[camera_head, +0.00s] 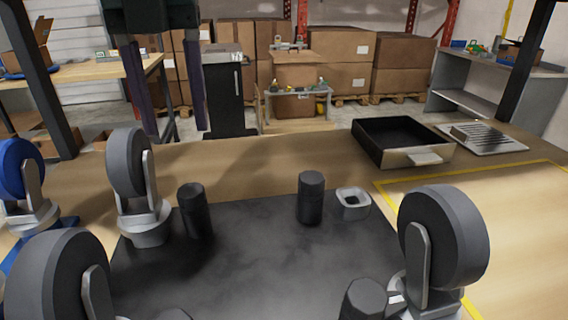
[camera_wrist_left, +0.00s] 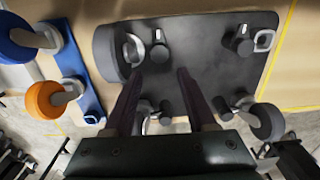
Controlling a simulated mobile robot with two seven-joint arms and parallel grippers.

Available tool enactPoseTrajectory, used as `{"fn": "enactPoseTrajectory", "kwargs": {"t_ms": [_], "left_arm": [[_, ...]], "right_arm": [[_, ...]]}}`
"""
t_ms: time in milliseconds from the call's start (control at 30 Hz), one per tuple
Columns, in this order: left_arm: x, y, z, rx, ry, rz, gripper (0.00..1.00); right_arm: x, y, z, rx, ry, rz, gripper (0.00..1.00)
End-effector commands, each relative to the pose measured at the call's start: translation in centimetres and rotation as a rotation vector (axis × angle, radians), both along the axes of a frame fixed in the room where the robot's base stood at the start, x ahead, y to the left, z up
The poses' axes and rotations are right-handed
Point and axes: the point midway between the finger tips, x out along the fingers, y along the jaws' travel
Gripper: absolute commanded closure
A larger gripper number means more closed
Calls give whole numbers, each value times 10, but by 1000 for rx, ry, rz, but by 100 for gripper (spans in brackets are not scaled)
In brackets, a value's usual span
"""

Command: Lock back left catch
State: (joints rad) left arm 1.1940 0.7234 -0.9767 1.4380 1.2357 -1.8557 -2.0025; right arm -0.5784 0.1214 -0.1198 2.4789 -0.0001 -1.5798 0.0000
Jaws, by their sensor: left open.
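A black board (camera_head: 270,260) lies on the table, with grey caster wheels at three corners. A black upright cylinder (camera_head: 195,210) stands beside the back left caster (camera_head: 126,165); it seems to be the back left catch. The left wrist view shows this catch (camera_wrist_left: 160,50) with a small pale tab at its top; I cannot tell if it is locked. Another catch (camera_head: 311,197) stands by an empty pale socket (camera_head: 353,203) at the back right. My left gripper (camera_head: 176,130) is open and empty, pointing down; in the left wrist view its fingertips (camera_wrist_left: 160,76) frame space just below that catch.
More casters stand at the front left (camera_head: 55,280) and front right (camera_head: 440,240). A blue board (camera_wrist_left: 82,75) with blue and orange casters lies to the left. A black tray (camera_head: 400,150) and a grated plate (camera_head: 485,138) sit at the back right. Bare wood lies behind the board.

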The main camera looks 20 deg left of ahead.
Motion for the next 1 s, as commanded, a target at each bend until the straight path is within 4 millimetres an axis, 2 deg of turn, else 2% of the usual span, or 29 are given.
{"fn": "enactPoseTrajectory", "kwargs": {"t_ms": [167, 433, 600, 767, 1000], "left_arm": [[0, 2, -13, 0, 5, -8, 44], [-1, 1, -65, 0, 4, -6, 44], [0, 1, -88, -1, 1, -8, 44], [0, 1, -97, 0, -1, -8, 44], [0, 1, -98, 0, -1, -8, 44]], "right_arm": [[0, 1, -1, 3, -1, -1, 50], [-1, 1, -3, 5, 1, -3, 50], [-1, 1, -4, 5, 1, -2, 50], [-1, 1, -4, 5, 1, -2, 50], [-1, 1, -4, 4, 2, -2, 50]]}}
